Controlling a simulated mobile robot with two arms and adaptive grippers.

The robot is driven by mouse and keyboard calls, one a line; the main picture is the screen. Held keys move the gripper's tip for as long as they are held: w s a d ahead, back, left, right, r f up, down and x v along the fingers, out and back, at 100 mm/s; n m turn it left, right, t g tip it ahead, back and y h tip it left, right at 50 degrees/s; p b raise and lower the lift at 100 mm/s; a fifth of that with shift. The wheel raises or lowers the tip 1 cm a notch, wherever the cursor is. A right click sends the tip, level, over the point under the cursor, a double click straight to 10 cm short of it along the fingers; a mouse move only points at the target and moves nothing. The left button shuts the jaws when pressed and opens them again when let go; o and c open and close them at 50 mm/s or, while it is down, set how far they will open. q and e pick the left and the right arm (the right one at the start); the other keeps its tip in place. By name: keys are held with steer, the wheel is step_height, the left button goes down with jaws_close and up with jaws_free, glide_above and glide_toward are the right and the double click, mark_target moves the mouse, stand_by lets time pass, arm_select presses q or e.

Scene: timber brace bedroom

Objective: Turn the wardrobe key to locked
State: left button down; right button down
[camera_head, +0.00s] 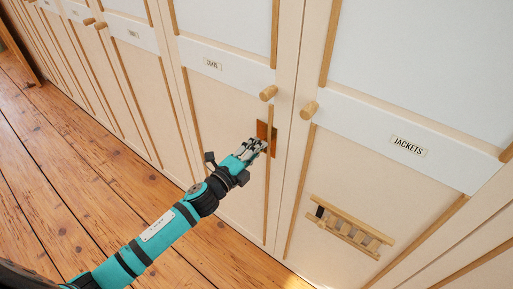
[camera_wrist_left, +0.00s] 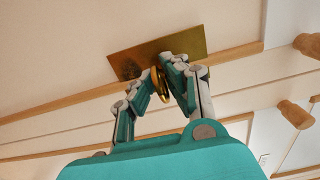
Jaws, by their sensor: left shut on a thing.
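The wardrobe (camera_head: 225,110) is a row of pale doors with wooden trim and round knobs. A brass key plate (camera_head: 273,139) is on the door edge below a knob; it also shows in the left wrist view (camera_wrist_left: 190,42). The brass key (camera_wrist_left: 160,84) shows its rounded bow between the fingers in the left wrist view. My left gripper (camera_head: 257,146) is at the plate, and its fingers (camera_wrist_left: 166,78) are shut on the key. The key's shaft and keyhole are mostly hidden by the fingers, so its exact angle is hard to tell. My right gripper is not in view.
Wooden knobs (camera_head: 268,92) and (camera_head: 310,109) stick out just above the plate. The right door has a JACKETS label (camera_head: 408,146) and a small slatted wooden rack (camera_head: 350,226). The plank floor (camera_head: 60,180) at left is clear.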

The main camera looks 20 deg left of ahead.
arm_select(q)
steer(key=shift+a+r, duration=0.1)
steer(key=c, duration=1.5)
jaws_free()
steer(key=shift+o, duration=0.2)
steer(key=v, duration=1.2)
